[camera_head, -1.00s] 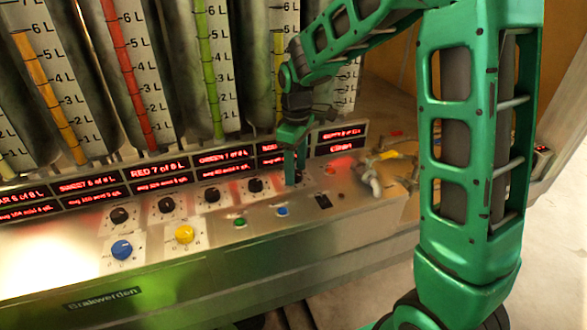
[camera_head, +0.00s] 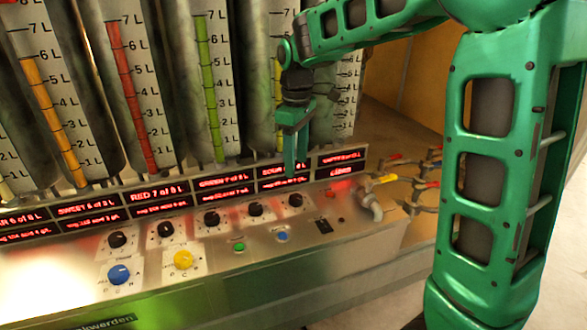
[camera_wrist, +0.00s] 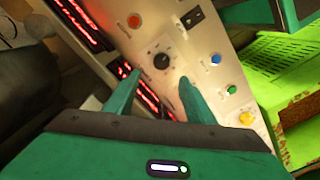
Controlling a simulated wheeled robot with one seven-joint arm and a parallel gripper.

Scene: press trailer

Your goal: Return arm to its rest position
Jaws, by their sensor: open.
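My gripper (camera_head: 296,172) hangs from my green arm, fingers pointing down, just above the right part of the control panel (camera_head: 352,232). In the wrist view its two green fingers (camera_wrist: 158,92) are apart with nothing between them. A black knob (camera_wrist: 162,61) shows beyond the fingertips in the wrist view; the fingers do not appear to hold it. In the head view the same row of black knobs includes one at the right end (camera_head: 295,200), just under the fingers.
The panel also has a blue knob (camera_head: 119,274), a yellow knob (camera_head: 183,260), a green button (camera_head: 239,247) and a blue button (camera_head: 282,237). Red displays (camera_head: 160,202) and tall gauges (camera_head: 131,90) stand behind. Pipes and valves (camera_head: 405,182) are at the right.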

